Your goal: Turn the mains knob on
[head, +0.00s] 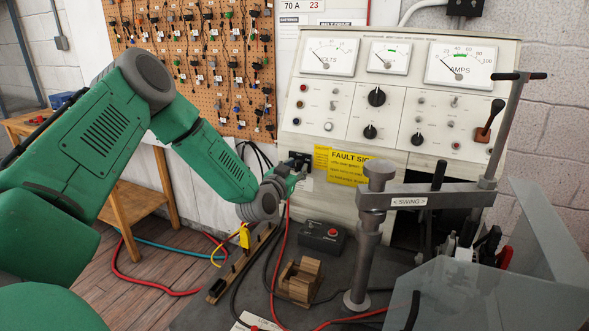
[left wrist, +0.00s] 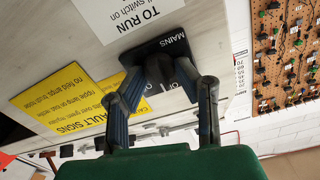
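The mains knob (left wrist: 158,68) is black and sits on a black plate marked MAINS in the left wrist view. In the head view its dark plate (head: 300,159) shows at the lower left of the test bench panel, left of the yellow fault sign. My left gripper (left wrist: 161,72) is at the panel, with one fingertip on each side of the knob. The fingers are spread; whether the tips touch the knob cannot be told. In the head view the left gripper (head: 284,174) partly hides the knob. My right gripper is not in view.
The cream panel (head: 340,103) has gauges, switches and other black knobs above. A yellow fault sign (head: 350,166) is right of the plate. Below are a wooden block (head: 300,281), red cables and a grey post with a swing arm (head: 425,197). A pegboard (head: 205,62) hangs behind.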

